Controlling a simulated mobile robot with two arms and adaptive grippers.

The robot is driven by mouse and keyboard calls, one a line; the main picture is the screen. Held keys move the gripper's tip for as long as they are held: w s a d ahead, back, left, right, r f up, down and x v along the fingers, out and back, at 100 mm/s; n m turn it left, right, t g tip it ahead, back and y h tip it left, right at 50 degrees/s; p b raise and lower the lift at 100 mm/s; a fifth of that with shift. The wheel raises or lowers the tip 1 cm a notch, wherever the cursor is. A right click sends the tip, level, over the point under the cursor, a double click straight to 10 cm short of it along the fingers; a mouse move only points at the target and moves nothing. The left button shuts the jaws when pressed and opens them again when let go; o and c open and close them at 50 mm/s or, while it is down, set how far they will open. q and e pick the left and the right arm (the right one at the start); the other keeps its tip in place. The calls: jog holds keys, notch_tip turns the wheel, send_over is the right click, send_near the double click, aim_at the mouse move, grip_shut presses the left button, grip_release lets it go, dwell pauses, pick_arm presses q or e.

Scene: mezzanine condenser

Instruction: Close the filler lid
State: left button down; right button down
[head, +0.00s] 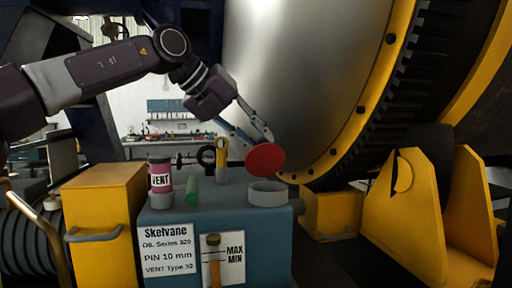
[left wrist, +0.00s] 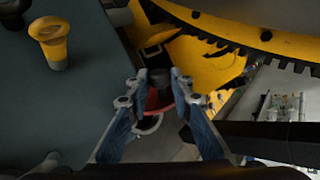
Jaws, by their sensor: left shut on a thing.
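The red round filler lid (head: 265,159) is tilted up above the grey ring-shaped filler neck (head: 268,193) on the blue-green box; the neck is uncovered. My left gripper (head: 262,139) comes from above left and is shut at the lid's upper edge. In the left wrist view, my left gripper (left wrist: 160,78) has its fingers on either side of a dark piece. The red lid (left wrist: 157,105) shows just below that, with part of a grey ring (left wrist: 149,126). Any hinge is hidden. My right gripper is in neither view.
On the box (head: 225,190) stand a pink-labelled VENT canister (head: 160,182), a green cylinder (head: 192,190) and a yellow-topped post (head: 222,158). A big metal drum (head: 300,80) with a yellow flange rises close behind. A yellow cabinet (head: 102,210) is at left.

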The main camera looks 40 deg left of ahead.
pick_arm(q)
jog(key=shift+s+d+f, duration=0.3)
jog(key=shift+d, duration=0.1)
jog(key=c, duration=2)
grip_release()
jog(key=shift+c, duration=0.2)
jog(key=o, duration=0.3)
jog(key=shift+s+d+r, duration=0.1)
jog(key=shift+d+r, duration=0.05)
jog(key=shift+r, duration=0.1)
jog(key=shift+s+a+r, duration=0.15)
jog(key=shift+a+r, duration=0.05)
jog(key=shift+a, duration=0.05)
jog(key=v, duration=1.1)
jog(key=shift+s+d+r, duration=0.1)
jog(key=shift+d+r, duration=0.05)
jog(key=shift+c, duration=0.3)
